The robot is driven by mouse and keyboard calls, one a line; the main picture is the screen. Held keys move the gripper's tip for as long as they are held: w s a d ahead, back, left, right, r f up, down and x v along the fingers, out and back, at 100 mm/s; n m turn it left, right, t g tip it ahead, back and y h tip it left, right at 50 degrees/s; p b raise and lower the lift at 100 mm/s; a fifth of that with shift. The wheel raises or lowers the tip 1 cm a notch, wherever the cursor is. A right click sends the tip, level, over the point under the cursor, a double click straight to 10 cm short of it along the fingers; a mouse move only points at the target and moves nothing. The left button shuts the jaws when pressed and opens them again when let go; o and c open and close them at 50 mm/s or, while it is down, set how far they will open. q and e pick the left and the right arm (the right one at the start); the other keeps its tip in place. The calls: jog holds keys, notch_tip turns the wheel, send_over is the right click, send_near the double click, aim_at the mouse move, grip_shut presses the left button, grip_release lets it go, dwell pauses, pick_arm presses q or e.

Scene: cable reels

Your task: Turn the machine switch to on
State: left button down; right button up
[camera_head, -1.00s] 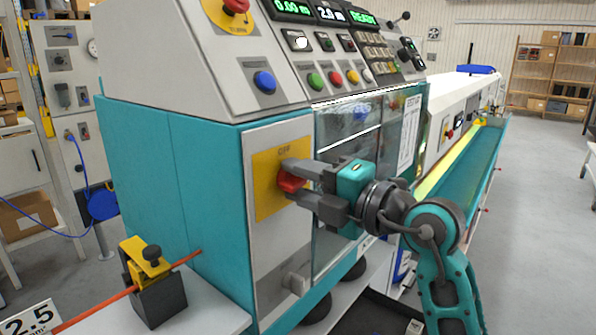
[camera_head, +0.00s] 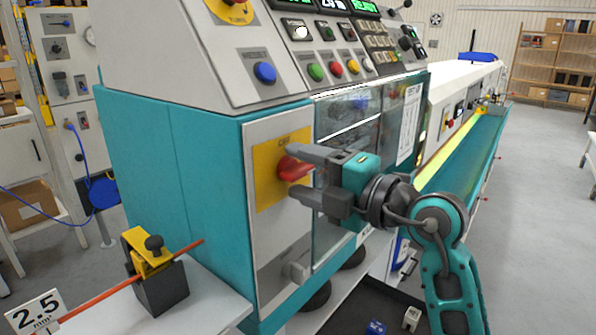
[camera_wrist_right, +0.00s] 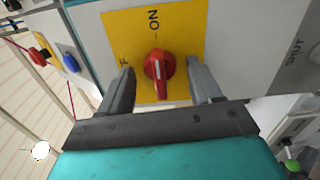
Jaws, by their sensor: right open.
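The red switch knob (camera_head: 288,168) sits on a yellow plate (camera_head: 263,185) on the front of the teal and grey machine (camera_head: 185,160). In the right wrist view the knob (camera_wrist_right: 158,68) has its long handle in line with the ON label (camera_wrist_right: 154,20). The OFF label is at the left there, partly hidden by a finger. My right gripper (camera_head: 297,171) is open, with one finger on each side of the knob. In the wrist view its fingers (camera_wrist_right: 158,85) stand apart from the knob, with gaps on both sides. My left gripper is not in view.
Above are a blue button (camera_head: 264,73) and a row of coloured buttons. A glass door (camera_head: 365,140) stands right of the switch. A yellow and black clamp (camera_head: 155,270) holds an orange cable at lower left. The floor at right is open.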

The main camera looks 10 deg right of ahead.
jog(key=p+v, duration=0.1)
jog(key=v, duration=0.6)
dwell(0.4)
jog(key=shift+s+d, duration=0.1)
jog(key=shift+s, duration=0.05)
